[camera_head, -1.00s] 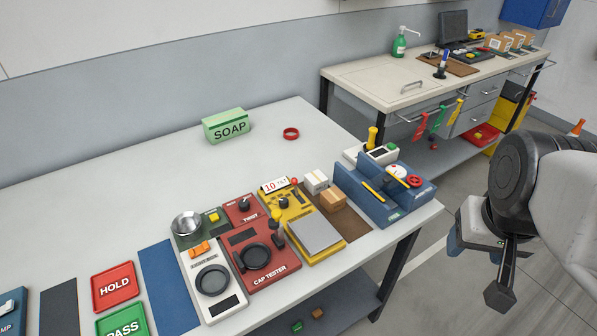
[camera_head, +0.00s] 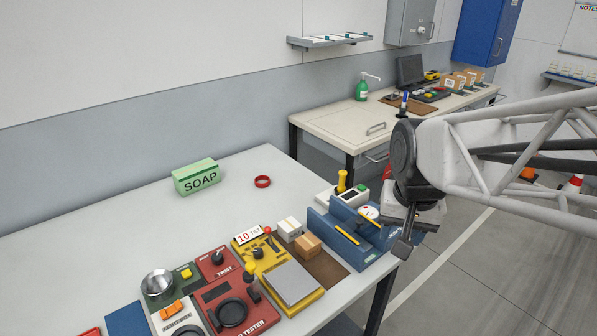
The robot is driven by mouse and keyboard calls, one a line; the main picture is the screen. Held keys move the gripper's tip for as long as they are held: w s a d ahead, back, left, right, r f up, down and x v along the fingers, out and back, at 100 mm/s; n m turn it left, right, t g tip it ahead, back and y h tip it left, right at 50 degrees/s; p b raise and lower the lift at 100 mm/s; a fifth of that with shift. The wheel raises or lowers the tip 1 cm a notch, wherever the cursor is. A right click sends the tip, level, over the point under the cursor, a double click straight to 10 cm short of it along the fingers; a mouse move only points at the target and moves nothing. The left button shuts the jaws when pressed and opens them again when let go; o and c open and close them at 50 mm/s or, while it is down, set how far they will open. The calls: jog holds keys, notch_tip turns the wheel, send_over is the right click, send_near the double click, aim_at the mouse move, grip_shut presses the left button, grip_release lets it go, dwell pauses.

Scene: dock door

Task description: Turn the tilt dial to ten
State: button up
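A yellow device (camera_head: 290,290) stands on the near table with a grey plate on its front part. A white card (camera_head: 248,236) reading "10" and smaller text I cannot read for certain stands at its back. A small black knob (camera_head: 258,252) sits on the yellow device just in front of the card; its pointer setting is too small to read. My gripper (camera_head: 403,243) hangs at the right, in front of the blue device at the table's right end, well apart from the knob. I cannot tell whether its fingers are open.
A red TWIST panel (camera_head: 217,262) with its own black knob and a red tester (camera_head: 232,311) lie left of the yellow device. Small boxes (camera_head: 308,245) and a blue device (camera_head: 352,235) stand to its right. The table's back is clear around the soap box (camera_head: 196,177) and red ring (camera_head: 263,181).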

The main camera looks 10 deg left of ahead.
jog(key=w+a+f, duration=0.1)
jog(key=w+a, duration=0.5)
jog(key=m+g, duration=0.2)
jog(key=m, duration=0.1)
send_over(268, 227)
notch_tip(268, 227, down, 12)
jog(key=shift+r, duration=0.15)
jog(key=shift+f, duration=3.85)
jog(key=shift+c, duration=0.5)
grip_shut()
